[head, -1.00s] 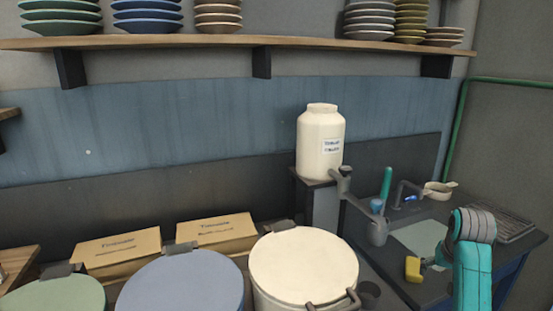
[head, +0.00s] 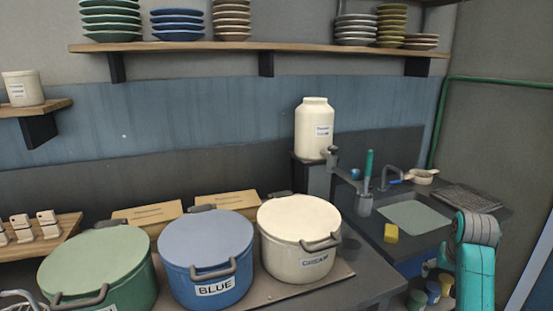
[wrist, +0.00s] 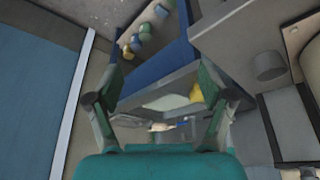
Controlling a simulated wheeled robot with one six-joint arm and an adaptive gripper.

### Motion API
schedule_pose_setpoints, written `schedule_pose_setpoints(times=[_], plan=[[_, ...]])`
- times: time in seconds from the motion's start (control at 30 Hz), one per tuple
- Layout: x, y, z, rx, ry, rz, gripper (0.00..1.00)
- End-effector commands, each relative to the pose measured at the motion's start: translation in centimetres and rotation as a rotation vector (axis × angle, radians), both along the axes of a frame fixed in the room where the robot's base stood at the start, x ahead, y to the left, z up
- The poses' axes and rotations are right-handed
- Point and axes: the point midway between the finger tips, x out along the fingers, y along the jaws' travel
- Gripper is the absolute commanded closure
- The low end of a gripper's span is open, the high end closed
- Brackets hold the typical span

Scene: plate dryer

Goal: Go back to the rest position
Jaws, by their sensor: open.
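My gripper (wrist: 160,95) shows in the wrist view with its two dark-and-teal fingers spread apart and nothing between them. Beyond the fingers are the blue front of the sink unit (wrist: 160,75) and the pale sink basin. In the head view only a teal part of my arm shows at the lower right, in front of the sink counter; the gripper itself is out of that view.
Green (head: 125,285), blue (head: 178,280) and cream (head: 280,260) lidded pots stand on the counter. A cream jar (head: 313,130) stands behind. The sink (head: 418,217) has a yellow sponge (head: 391,233) beside it. Stacked plates (head: 176,24) fill the shelf (head: 200,45). Small jars (head: 433,292) sit below.

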Motion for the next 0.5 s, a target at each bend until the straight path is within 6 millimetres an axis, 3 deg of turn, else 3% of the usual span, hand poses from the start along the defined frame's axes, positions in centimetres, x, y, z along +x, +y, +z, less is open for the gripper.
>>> schedule_pose_setpoints(times=[0.5], plan=[[-1.1, 2.4, -6.5, -0.021, -0.052, 0.033, 0.19]])
